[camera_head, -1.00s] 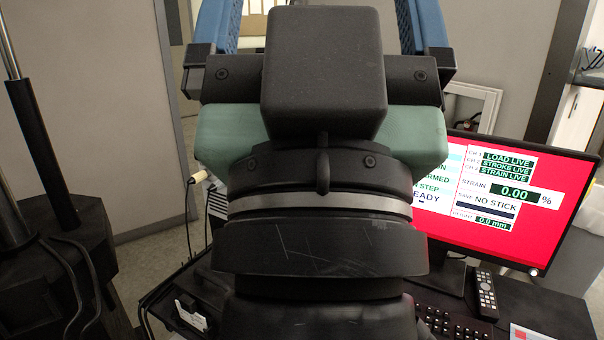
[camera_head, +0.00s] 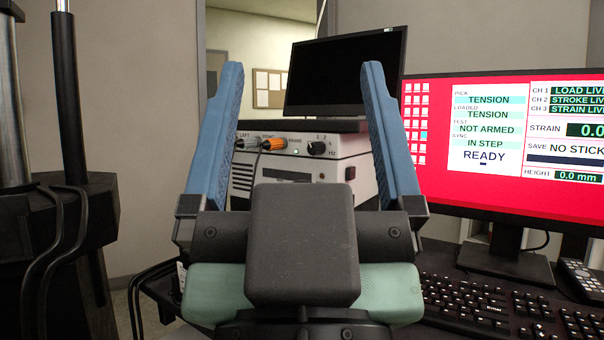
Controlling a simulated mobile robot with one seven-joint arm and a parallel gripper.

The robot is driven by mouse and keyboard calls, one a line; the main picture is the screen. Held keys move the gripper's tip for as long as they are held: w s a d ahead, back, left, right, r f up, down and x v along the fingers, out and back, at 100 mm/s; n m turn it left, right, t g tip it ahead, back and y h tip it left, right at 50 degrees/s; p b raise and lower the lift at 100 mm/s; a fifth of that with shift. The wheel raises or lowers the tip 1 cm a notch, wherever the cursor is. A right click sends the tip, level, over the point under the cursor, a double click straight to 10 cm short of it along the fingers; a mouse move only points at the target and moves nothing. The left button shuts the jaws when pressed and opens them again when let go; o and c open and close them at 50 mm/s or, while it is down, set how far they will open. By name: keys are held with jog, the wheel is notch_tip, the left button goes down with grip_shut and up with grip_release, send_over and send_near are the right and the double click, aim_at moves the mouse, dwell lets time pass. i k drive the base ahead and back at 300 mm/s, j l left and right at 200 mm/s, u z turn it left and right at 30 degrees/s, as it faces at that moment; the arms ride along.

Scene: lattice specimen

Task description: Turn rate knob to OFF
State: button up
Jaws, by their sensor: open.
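The rate knob, seemingly the black round knob (camera_head: 317,148) marked with numbers and "Hz", is on the front of a white instrument box (camera_head: 325,171). Its pointer setting is too small to read. My gripper (camera_head: 301,72) is open, its two blue fingers spread wide and pointing up and forward. In the picture the box and its knob show between the fingers, with the box farther away. Nothing is held between the fingers. The lower part of the box is hidden behind my gripper.
A red-screen monitor (camera_head: 510,150) and black keyboard (camera_head: 500,305) are at right. A black column machine (camera_head: 70,110) stands at left.

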aim_at(315, 148)
jog(key=i+j+z, duration=0.1)
jog(key=i+j, duration=0.2)
jog(key=i+j+z, duration=0.1)
jog(key=i+j, duration=0.15)
jog(key=j, duration=0.25)
jog(key=i+j, duration=0.25)
jog(key=j, duration=0.2)
jog(key=i+z, duration=0.05)
